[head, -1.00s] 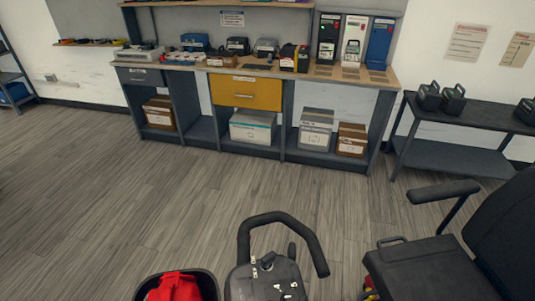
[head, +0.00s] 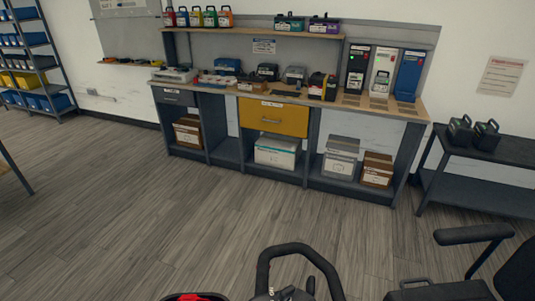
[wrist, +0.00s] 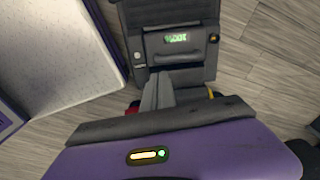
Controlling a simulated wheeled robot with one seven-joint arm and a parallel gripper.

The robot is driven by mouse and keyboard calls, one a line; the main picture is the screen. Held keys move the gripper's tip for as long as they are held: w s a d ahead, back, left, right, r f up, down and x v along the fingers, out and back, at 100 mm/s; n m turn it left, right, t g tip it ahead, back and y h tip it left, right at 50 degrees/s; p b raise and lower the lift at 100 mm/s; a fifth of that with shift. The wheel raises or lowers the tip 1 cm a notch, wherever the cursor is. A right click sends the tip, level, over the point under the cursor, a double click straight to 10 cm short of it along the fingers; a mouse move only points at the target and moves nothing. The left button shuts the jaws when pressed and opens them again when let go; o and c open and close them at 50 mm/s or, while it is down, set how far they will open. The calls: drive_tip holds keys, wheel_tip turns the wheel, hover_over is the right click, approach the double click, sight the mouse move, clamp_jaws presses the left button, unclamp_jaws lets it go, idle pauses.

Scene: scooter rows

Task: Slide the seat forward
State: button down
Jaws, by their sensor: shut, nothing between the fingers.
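The black scooter seat is at the lower right of the head view. Its cushion (head: 440,291) is cut off by the bottom edge. Its backrest (head: 520,275) is cut off by the right edge, and its armrest (head: 473,235) stands above the cushion. The slide and any lever below it are hidden. The wrist view looks down on a purple body (wrist: 220,155) with a yellow and green light, a grey bar and a dark panel (wrist: 180,38) with a green display. I cannot tell how these join the seat.
A black handlebar (head: 300,255) rises left of the seat, with a red item (head: 197,296) beside it at the bottom edge. A workbench with a yellow drawer (head: 273,117) stands behind. A dark side table (head: 485,150) is at the right. The floor between is clear.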

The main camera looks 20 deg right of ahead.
wheel_tip(320, 180, up, 15)
drive_tip(key=p, duration=1.4)
drive_tip(key=shift+r, duration=0.2)
drive_tip(key=shift+s, duration=0.15)
